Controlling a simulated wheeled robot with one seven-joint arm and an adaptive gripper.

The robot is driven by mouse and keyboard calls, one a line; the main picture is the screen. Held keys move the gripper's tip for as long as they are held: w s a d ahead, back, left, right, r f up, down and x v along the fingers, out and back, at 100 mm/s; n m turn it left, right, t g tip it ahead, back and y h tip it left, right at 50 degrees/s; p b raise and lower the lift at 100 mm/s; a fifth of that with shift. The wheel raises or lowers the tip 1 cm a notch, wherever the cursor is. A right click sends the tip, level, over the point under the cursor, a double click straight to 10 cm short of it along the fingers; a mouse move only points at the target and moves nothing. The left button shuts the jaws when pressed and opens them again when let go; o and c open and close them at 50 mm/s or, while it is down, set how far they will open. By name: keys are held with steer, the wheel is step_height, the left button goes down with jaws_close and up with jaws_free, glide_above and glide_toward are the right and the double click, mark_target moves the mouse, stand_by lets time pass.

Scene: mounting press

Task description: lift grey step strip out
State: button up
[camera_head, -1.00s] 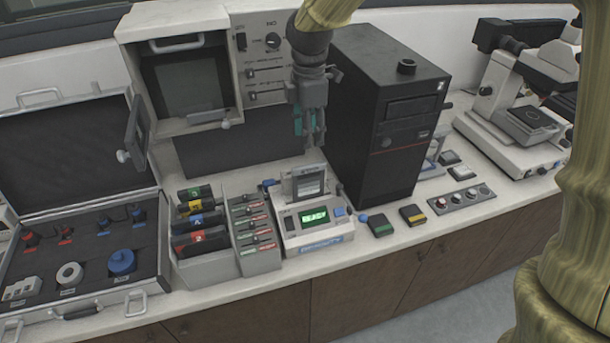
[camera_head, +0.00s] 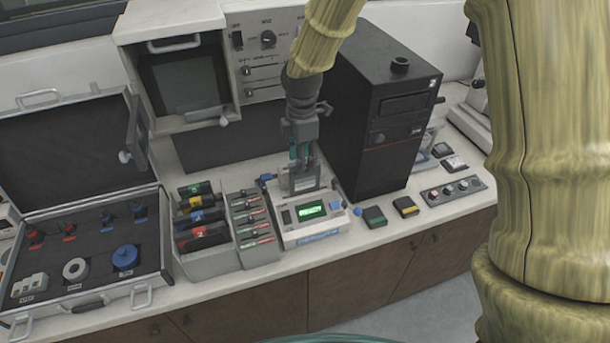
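The grey step strip (camera_head: 301,183) appears to be the pale grey upright piece at the back of the small white reader (camera_head: 315,231) with the lit green display. Its upper part is partly hidden by my gripper. My gripper (camera_head: 301,162) points down from above, with its fingertips at or just over the top of that piece. The fingers look close together, but they are too small and overlapped to tell whether they touch or grip it.
A tall black tower (camera_head: 380,125) stands close to the right of my gripper. A rack of slim cartridges (camera_head: 252,222) and a bin of coloured packs (camera_head: 203,220) stand left of the reader. An open case (camera_head: 85,250) lies farther left.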

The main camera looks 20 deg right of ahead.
steer(key=shift+s+f, duration=0.1)
steer(key=shift+f, duration=0.5)
jaws_close()
steer(key=shift+r, duration=0.2)
step_height(320, 180, up, 10)
steer(key=b, duration=0.3)
steer(key=shift+f, duration=0.15)
